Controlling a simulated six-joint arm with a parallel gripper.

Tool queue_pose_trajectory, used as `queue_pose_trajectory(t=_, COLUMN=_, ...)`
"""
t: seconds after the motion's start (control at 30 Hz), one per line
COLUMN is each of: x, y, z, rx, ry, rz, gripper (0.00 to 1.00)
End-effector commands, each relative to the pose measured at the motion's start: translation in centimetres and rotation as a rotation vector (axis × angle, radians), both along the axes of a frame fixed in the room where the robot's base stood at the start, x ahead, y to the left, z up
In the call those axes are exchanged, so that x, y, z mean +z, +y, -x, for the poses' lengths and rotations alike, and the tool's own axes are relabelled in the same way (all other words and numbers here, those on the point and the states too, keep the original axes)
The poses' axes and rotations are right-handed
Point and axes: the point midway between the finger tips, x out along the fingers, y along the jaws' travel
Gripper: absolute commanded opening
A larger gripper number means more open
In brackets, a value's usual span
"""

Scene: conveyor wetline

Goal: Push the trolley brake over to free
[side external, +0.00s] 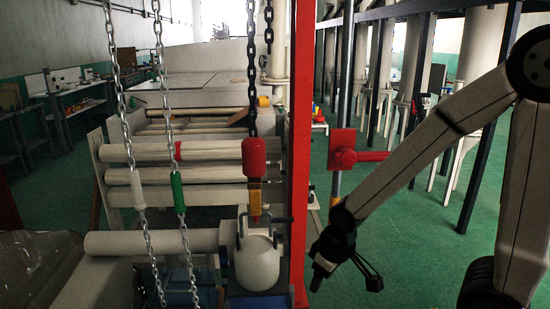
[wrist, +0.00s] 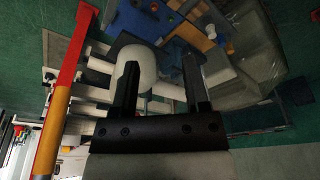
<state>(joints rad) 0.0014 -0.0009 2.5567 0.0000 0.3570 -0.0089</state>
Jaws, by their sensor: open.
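A red block with a red horizontal lever (side external: 345,157) is mounted on a post right of the tall red upright. Two thin chains hang at left, one with a white grip (side external: 137,190) and one with a green grip (side external: 178,192). I cannot tell which of these parts is the trolley brake, and no free mark is readable. My gripper (side external: 343,272) is low, right of the red upright and below the red lever, apart from both. In the wrist view its two fingers (wrist: 162,65) are spread with nothing gripped; a white rounded vessel (wrist: 140,60) shows behind the left finger.
A thick chain carries a red and yellow hook block (side external: 254,160) above the white vessel (side external: 257,264). The red upright (side external: 301,130) stands between my gripper and the roller conveyor (side external: 210,151). Green floor (side external: 420,230) is open at right, with dark columns behind.

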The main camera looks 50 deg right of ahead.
Motion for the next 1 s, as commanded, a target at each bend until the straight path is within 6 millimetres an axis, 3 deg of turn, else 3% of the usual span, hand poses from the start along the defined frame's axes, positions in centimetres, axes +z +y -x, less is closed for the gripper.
queue_pose_trajectory(t=0.17, x=0.9, y=-0.5, z=-0.5, rx=0.055, ry=0.016, rz=0.016, gripper=0.59)
queue_pose_trajectory(t=0.37, x=3.5, y=-1.9, z=-1.5, rx=0.209, ry=0.068, rz=0.051, gripper=0.59)
queue_pose_trajectory(t=0.7, x=10.4, y=-5.1, z=-2.1, rx=0.580, ry=0.190, rz=0.082, gripper=0.59)
queue_pose_trajectory(t=1.0, x=17.2, y=-7.4, z=-0.9, rx=0.902, ry=0.269, rz=0.056, gripper=0.59)
